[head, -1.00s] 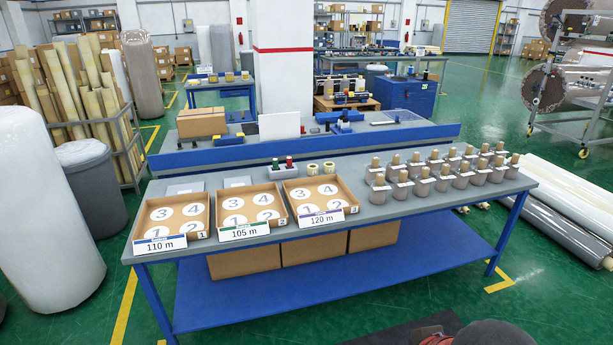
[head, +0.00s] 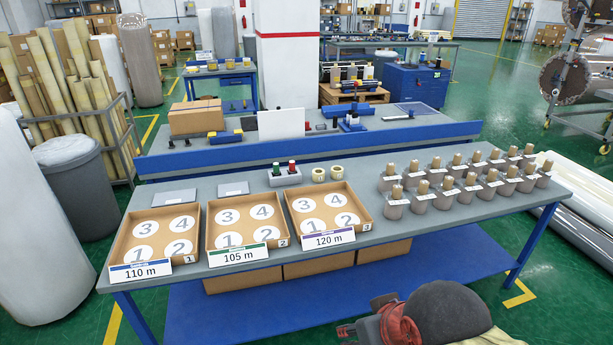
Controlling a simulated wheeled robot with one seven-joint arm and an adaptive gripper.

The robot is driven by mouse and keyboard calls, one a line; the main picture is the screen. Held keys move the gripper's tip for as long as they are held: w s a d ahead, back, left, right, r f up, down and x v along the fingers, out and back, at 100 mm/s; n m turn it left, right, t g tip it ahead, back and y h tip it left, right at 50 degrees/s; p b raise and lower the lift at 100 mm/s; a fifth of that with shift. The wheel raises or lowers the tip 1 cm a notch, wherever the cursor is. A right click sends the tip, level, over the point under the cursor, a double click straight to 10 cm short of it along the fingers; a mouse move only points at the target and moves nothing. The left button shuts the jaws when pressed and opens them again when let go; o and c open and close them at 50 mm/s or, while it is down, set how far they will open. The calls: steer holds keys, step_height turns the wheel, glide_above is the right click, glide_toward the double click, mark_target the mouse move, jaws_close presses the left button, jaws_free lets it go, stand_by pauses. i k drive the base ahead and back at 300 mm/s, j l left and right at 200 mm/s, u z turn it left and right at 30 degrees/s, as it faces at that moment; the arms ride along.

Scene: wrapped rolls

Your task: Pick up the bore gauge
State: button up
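I cannot pick out a bore gauge with certainty. My gripper (head: 352,331) is at the bottom edge, right of centre, in front of the near table. It is partly cut off and partly hidden by my arm. I see nothing held in it, and its finger opening does not show clearly.
The near table (head: 345,250) bears three numbered cardboard trays (head: 236,256), two grey plates, a grey block (head: 285,178) with red and green parts, two tape rolls and several wrapped rolls (head: 443,200). Behind it, a rear bench (head: 290,148) carries a cardboard box (head: 196,118) and a white panel (head: 281,124).

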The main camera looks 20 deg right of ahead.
mark_target(277, 172)
steer(key=i+l+u, duration=0.4)
steer(key=i+l, duration=0.2)
steer(key=i, duration=0.35)
steer(key=i+l+u, duration=0.35)
steer(key=i+l, duration=0.5)
steer(key=i, duration=0.05)
